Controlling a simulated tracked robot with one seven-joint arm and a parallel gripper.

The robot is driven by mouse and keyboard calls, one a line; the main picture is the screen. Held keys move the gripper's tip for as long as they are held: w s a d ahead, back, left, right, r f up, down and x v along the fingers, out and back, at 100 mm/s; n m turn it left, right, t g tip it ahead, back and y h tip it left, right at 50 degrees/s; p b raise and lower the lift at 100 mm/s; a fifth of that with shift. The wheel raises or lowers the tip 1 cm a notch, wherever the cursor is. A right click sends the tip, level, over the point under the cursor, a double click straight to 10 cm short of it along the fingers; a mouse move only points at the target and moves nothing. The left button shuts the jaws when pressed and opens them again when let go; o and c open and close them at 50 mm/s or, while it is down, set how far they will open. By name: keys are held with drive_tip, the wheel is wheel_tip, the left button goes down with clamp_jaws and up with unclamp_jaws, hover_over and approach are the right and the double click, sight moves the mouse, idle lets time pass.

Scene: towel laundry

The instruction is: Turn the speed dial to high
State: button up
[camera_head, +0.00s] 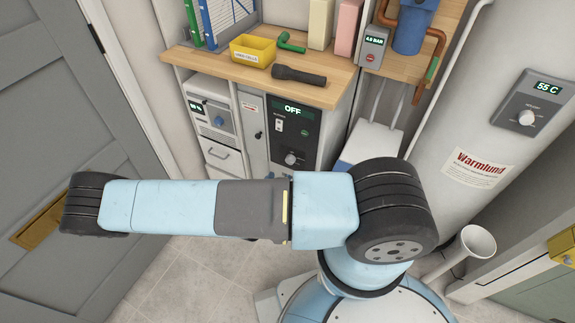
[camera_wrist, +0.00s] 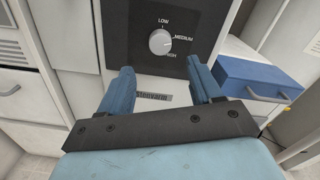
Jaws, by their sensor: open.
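The speed dial (camera_wrist: 160,42) is a round, light knob on a dark panel (camera_wrist: 126,30) in the wrist view. LOW is printed above it, MEDIUM to its right, and a partly readable word, apparently HIGH, at its lower right. I cannot tell which mark it points at. In the head view the dial (camera_head: 291,158) sits low on the dark panel, under a lit OFF display (camera_head: 292,109) and a small switch (camera_head: 278,124). My gripper (camera_wrist: 160,76) is open and empty, its blue fingers apart and below the dial in the picture. The head view does not show the gripper.
A wooden shelf (camera_head: 240,67) above the panel holds a yellow bin (camera_head: 252,50) and a black flashlight (camera_head: 299,75). A blue box (camera_wrist: 255,78) stands right of the panel. White drawers (camera_wrist: 20,100) are on the left. A tank (camera_head: 470,115) stands at the right.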

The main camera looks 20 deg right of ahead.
sight(289, 163)
drive_tip(key=x, duration=0.8)
drive_tip(key=c, duration=1)
